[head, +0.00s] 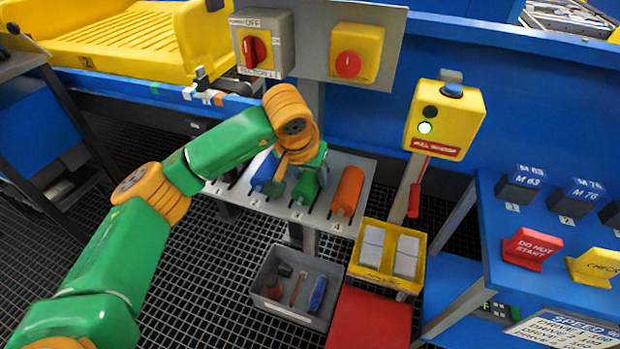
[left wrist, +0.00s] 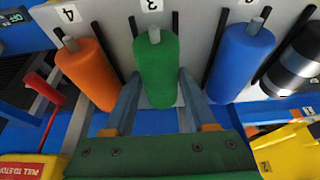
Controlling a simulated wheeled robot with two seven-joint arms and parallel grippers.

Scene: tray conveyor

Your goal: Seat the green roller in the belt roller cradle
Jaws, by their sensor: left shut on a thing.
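The green roller (head: 305,188) lies in slot 3 of the grey sloping rack, between the blue and orange rollers. It also shows in the left wrist view (left wrist: 157,60), with its grey shaft end by the number 3 label. My left gripper (left wrist: 158,92) is shut on the green roller, one finger along each side of it. In the head view my left wrist partly hides the roller and the fingers. I cannot pick out the belt roller cradle with certainty. My right gripper is not in view.
The blue roller (left wrist: 243,62) and orange roller (left wrist: 87,72) lie close on either side. A grey bin (head: 297,285) and yellow box (head: 387,256) stand below the rack (head: 325,215). Switch boxes (head: 310,45) stand above it, and a pull-to-stop post (head: 445,120) to its right.

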